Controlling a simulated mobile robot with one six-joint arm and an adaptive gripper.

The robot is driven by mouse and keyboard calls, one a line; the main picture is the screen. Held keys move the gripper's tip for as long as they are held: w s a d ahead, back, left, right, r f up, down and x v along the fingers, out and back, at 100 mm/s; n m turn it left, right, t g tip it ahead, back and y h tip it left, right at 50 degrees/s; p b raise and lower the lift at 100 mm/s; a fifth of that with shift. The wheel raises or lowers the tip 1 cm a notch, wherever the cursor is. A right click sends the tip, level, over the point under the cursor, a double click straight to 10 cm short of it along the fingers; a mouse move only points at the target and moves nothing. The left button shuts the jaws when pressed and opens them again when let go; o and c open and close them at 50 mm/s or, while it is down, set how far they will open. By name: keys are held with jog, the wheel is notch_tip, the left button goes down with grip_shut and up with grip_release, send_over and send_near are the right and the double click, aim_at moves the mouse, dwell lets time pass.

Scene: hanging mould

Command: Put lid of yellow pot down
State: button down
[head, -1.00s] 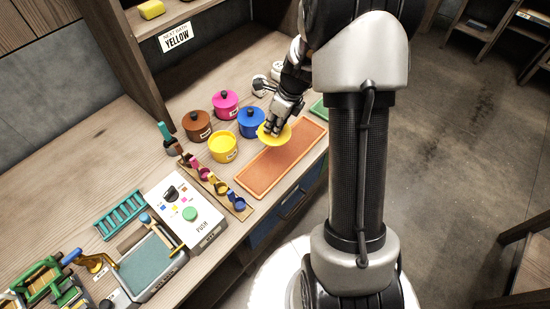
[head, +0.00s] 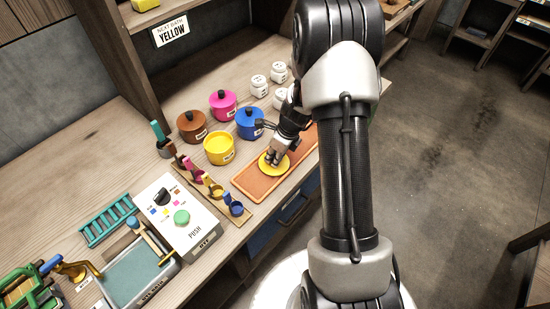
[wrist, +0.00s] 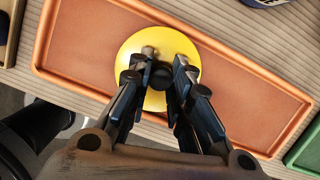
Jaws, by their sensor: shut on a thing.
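The yellow lid (head: 268,169) is a round disc over the orange tray (head: 252,189). In the wrist view the lid (wrist: 132,50) covers the left-middle part of the tray (wrist: 250,97). My gripper (wrist: 160,73) is shut on the lid's dark knob. In the head view my gripper (head: 275,156) is at the lid from above. The lid looks level and at or very near the tray's surface; I cannot tell if it touches. The yellow pot (head: 219,148) stands uncovered behind and left of the tray.
Lidded blue (head: 250,123), pink (head: 222,103) and brown (head: 191,126) pots stand behind. White jars (head: 259,86) are at the back. A scoop rack (head: 216,190) and a white push-button box (head: 180,217) lie to the left. The tray's right part is bare.

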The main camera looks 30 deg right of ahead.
jog(key=shift+r, duration=0.15)
jog(key=c, duration=1.5)
grip_release()
jog(key=shift+f, duration=0.2)
jog(key=shift+o, duration=0.2)
jog(key=p+v, duration=0.5)
jog(key=v, duration=0.7)
notch_tip(320, 180, up, 10)
jog(key=n, duration=0.6)
send_over(283, 166)
jog(key=s+a, duration=0.2)
jog(key=a, duration=0.3)
jog(key=s+a+r+n, duration=0.4)
jog(key=a+r+n, duration=0.1)
jog(key=r+n, duration=0.15)
jog(key=s+a+r+n+t, duration=0.1)
jog(key=s+a+r+n, duration=0.2)
jog(key=s+n, duration=0.5)
jog(key=s+a+r+n+h, duration=0.1)
jog(key=s+a+r+n, duration=0.2)
jog(key=s+n, duration=0.6)
jog(key=shift+r+t+h, duration=0.3)
jog(key=shift+r+t, duration=0.1)
jog(key=shift+r, duration=0.55)
